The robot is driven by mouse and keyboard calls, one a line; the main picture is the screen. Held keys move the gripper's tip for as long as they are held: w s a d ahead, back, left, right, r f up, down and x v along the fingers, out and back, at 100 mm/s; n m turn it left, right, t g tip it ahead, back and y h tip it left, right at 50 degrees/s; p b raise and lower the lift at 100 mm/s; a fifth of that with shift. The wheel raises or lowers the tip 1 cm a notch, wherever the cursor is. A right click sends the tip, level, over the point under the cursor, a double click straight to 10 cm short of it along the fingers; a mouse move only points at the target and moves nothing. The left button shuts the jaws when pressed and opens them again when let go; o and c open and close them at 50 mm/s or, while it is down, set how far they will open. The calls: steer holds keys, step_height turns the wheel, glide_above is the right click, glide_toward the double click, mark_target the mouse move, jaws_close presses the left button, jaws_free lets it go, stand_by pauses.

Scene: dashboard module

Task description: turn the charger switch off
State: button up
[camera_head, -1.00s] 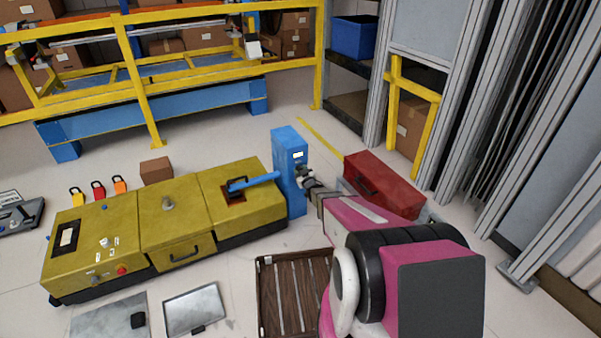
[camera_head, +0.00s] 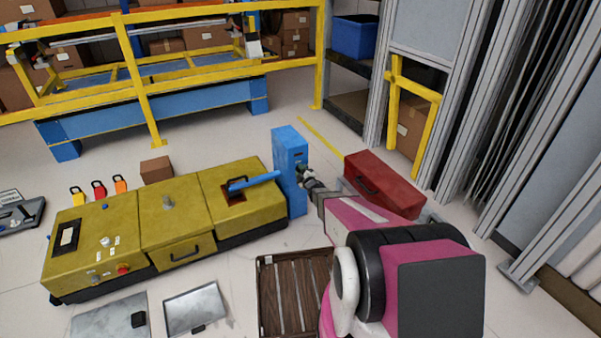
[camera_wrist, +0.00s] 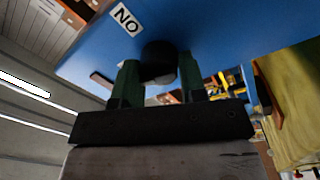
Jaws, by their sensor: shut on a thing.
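The charger (camera_head: 290,178) is a tall blue box at the right end of the yellow module. My gripper (camera_head: 303,172) is against its right-hand face in the head view. In the wrist view the charger's blue face (camera_wrist: 215,35) fills the top. The dark round switch (camera_wrist: 158,52) sits between my fingertips (camera_wrist: 158,75), which are shut on it. A white label (camera_wrist: 126,19) beside the switch reads "ON" upside down. A small rectangle (camera_head: 298,153) on the charger looks dark. The fingers hide part of the switch, so its exact angle is unclear.
The yellow module (camera_head: 172,215) with a blue lever (camera_head: 253,181) stands left of the charger. A red toolbox (camera_head: 383,185) lies close on the right, beyond my arm. A wooden crate (camera_head: 263,300) is on the floor in front. Clear floor lies behind the charger.

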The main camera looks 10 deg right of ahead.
steer(key=shift+n, duration=1.1)
steer(key=o, duration=0.9)
steer(key=shift+s, duration=0.15)
steer(key=v, duration=1)
steer(key=shift+s+d+f, duration=0.1)
steer(key=shift+s+d, duration=0.1)
steer(key=shift+s, duration=0.05)
